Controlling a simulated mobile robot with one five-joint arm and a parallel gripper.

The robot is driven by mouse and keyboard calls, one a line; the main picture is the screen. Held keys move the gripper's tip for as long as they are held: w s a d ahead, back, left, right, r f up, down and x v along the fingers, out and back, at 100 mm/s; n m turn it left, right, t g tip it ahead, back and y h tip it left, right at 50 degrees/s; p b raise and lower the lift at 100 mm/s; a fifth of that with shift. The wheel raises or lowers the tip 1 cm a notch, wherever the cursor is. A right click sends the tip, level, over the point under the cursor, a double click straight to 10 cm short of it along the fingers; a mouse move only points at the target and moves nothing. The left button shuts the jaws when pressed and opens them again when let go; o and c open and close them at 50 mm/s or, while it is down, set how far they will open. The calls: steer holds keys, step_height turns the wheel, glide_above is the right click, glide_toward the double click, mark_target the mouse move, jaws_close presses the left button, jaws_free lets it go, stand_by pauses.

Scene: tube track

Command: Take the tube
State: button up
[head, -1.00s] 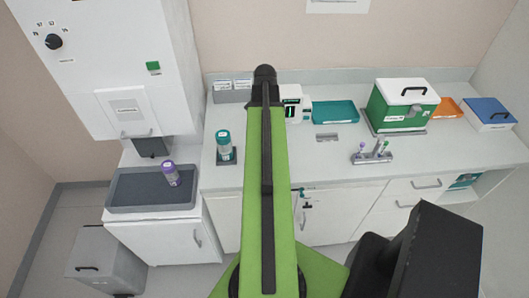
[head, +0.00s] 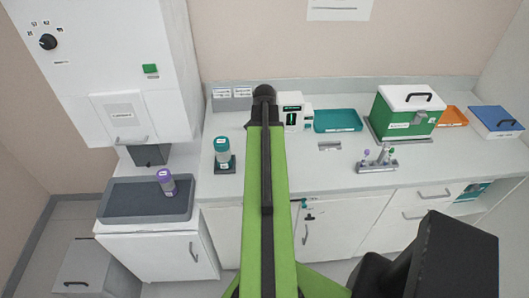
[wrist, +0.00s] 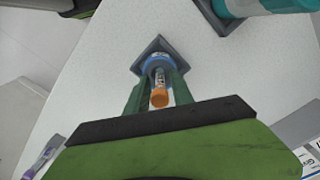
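A tube with an orange cap (wrist: 160,97) shows in the wrist view. Its clear body stands in a blue round holder (wrist: 157,62) on a grey square base. My gripper (wrist: 158,94) has its two green fingers on either side of the tube, close to it. I cannot tell whether the fingers touch it. In the head view my green arm reaches over the counter and hides the gripper and this tube.
A rack (head: 377,166) with small tubes stands right. A teal tray (head: 338,120) lies behind.

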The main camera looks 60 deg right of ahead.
jaws_close()
steer(key=shift+r+p, duration=0.45)
step_height(320, 180, up, 4)
steer(key=p, duration=0.4)
steer(key=s+d+r+p, duration=0.3)
steer(key=s+r+p, duration=0.3)
steer(key=s, duration=0.5)
steer(key=shift+s, duration=0.2)
